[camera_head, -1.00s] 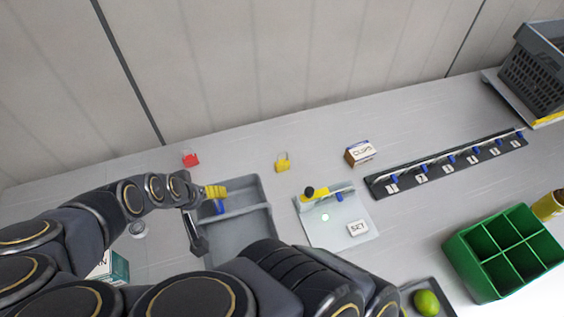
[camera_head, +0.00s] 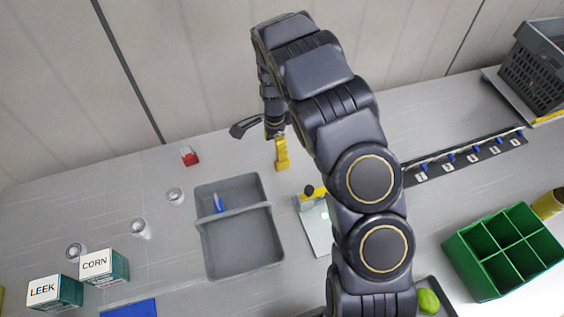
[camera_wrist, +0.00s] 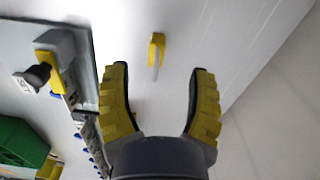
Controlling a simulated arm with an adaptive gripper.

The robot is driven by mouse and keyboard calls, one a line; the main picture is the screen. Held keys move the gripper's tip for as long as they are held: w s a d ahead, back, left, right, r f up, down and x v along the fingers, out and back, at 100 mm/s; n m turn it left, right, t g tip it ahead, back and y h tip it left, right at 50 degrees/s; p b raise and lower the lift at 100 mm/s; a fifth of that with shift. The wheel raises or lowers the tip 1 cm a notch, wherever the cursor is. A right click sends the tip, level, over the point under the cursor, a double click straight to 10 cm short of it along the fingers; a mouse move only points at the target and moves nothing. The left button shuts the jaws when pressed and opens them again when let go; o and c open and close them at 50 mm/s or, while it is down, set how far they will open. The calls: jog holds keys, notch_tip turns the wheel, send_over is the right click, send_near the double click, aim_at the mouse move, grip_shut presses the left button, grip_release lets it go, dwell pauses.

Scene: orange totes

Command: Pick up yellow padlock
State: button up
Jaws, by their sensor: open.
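The yellow padlock (camera_wrist: 158,40) lies on the grey table in the wrist view, seen narrow, with its pale shackle toward my gripper. My gripper (camera_wrist: 160,69) is open, with its two yellow-padded fingers wide apart. The padlock shows beyond the fingertips, roughly in line with the gap between them, and nothing is held. In the head view my gripper is over the back of the table; its yellow fingers and the padlock (camera_head: 282,164) overlap there, so the distance between them is hard to tell.
A red padlock (camera_head: 189,156) lies to the left. A grey divided tray (camera_head: 240,262) stands in front, and a pale board (camera_head: 314,236) with a yellow-and-black item is partly behind my arm. A green compartment box (camera_head: 475,262) is at right. The wall rises close behind the table.

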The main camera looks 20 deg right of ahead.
jog(key=shift+w+d+f+m, duration=0.15)
jog(key=shift+d+f, duration=0.2)
jog(key=shift+f, duration=0.25)
jog(key=shift+s+d+f+m, duration=0.15)
jog(key=shift+d+f, duration=0.2)
jog(key=shift+f, duration=0.2)
notch_tip(320, 180, down, 6)
jog(key=shift+s+d+r, duration=0.1)
jog(key=shift+d+r, duration=0.05)
jog(key=shift+r, duration=0.05)
grip_shut()
